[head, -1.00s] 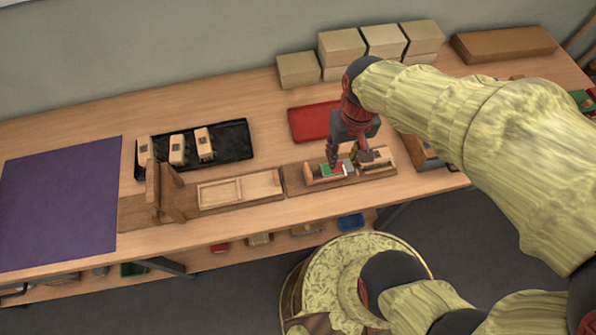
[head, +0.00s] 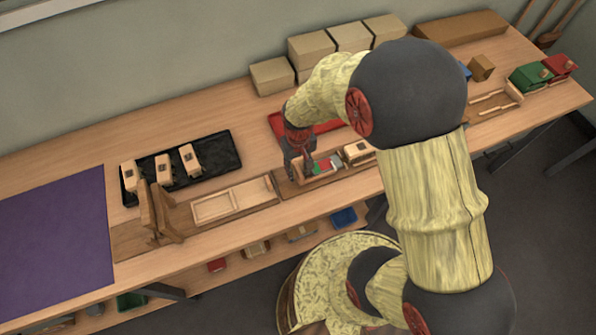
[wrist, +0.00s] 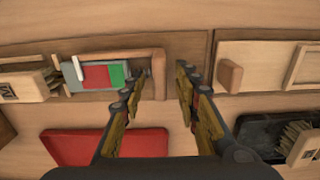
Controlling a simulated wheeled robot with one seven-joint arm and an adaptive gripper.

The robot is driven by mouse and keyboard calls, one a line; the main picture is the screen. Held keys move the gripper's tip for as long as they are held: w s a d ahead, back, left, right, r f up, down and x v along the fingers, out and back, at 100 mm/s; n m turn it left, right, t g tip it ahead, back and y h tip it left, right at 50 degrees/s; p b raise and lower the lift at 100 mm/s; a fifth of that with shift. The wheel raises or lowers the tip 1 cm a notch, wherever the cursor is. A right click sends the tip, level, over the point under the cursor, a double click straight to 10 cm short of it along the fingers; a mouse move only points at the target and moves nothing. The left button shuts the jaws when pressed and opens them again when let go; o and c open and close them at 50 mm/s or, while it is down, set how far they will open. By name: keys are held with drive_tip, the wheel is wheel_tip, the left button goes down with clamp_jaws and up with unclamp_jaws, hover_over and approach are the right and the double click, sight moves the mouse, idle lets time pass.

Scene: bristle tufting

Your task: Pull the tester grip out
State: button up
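The tester is a wooden fixture with a grey plate marked with a red and green scale (wrist: 100,76), in the wrist view's upper left. It also shows in the head view (head: 322,167). At its right end in the wrist view stands an upright wooden end piece (wrist: 160,78), which looks like the tester grip. My gripper (wrist: 165,75) is open, with one finger on each side of this piece. I cannot tell whether either finger touches it. In the head view my gripper (head: 299,170) is low over the tester's left end and partly hides it.
A bristled wooden block (head: 358,153) sits at the tester's other end. A red mat (wrist: 105,148) lies behind it. A shallow wooden tray (head: 235,200) and wooden stand (head: 158,212) are left. A black tray (head: 225,150) holds brushes. Boxes (head: 312,46) stand at the back.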

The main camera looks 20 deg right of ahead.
drive_tip(key=shift+f, duration=0.7)
drive_tip(key=c, duration=0.3)
clamp_jaws()
